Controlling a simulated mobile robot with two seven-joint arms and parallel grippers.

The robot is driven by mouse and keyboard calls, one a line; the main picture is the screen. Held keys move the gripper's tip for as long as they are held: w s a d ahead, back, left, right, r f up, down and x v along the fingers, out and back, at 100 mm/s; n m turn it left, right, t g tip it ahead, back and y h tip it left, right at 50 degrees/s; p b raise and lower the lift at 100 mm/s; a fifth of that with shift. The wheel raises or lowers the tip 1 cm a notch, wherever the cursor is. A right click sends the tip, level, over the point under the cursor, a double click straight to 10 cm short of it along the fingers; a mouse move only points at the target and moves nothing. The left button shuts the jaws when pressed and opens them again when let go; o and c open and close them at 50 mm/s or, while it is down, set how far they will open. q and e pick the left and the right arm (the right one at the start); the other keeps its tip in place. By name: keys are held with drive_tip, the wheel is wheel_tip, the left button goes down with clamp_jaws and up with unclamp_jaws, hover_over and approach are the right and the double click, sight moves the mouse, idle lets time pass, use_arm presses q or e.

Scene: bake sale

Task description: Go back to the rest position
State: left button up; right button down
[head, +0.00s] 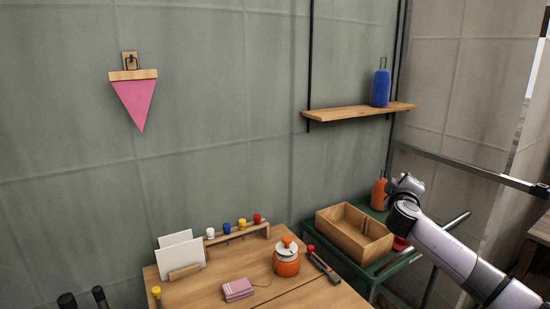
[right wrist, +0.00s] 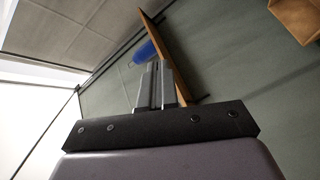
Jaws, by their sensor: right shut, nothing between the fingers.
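My right arm comes in from the lower right of the head view. Its wrist end is above the green side table (head: 408,262), to the right of the wooden box. In the right wrist view my right gripper (right wrist: 155,68) is shut and empty, with its two grey fingers together. Beyond the fingers, that view shows part of the wooden shelf (right wrist: 166,50) and the blue bottle (right wrist: 144,52). The fingers themselves are hard to make out in the head view. My left gripper is not in either view.
The wooden box (head: 342,238) and an orange bottle (head: 379,192) stand on the green table. The wooden table holds white cards (head: 182,254), an orange jar (head: 287,262) and pink slips (head: 237,289). The wall shelf (head: 350,113) carries the blue bottle (head: 381,88). A pink pennant (head: 134,102) hangs left.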

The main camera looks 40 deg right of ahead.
drive_tip(key=a+f+n+t+y, duration=0.3)
drive_tip(key=a+f+n+y, duration=0.45)
drive_tip(key=a+f, duration=0.7)
drive_tip(key=s+a+f+y, duration=0.1)
drive_tip(key=a+f+y, duration=0.1)
drive_tip(key=a+f, duration=0.1)
drive_tip(key=s+a+f+n+g+y, duration=0.1)
drive_tip(key=s+a+f+y, duration=0.1)
drive_tip(key=a+f, duration=0.2)
drive_tip(key=s+a+f+n+y, duration=0.1)
drive_tip(key=s+a+f+y, duration=0.1)
drive_tip(key=f, duration=0.3)
drive_tip(key=shift+s+a+f+n, duration=0.1)
drive_tip(key=shift+s+a+n, duration=0.05)
drive_tip(key=shift+a, duration=0.25)
drive_tip(key=shift+s+a+f+n, duration=0.1)
drive_tip(key=shift+a, duration=0.3)
drive_tip(key=s+a+f+g+y, duration=0.2)
drive_tip(key=s+a+f+y, duration=0.25)
drive_tip(key=s+a, duration=0.35)
drive_tip(key=a+f+m+t, duration=0.1)
drive_tip(key=a+m, duration=0.7)
drive_tip(key=a, duration=0.9)
drive_tip(key=shift+s+f, duration=0.3)
drive_tip(key=shift+f, duration=0.4)
drive_tip(key=shift+d, duration=0.1)
drive_tip(key=shift+t, duration=0.3)
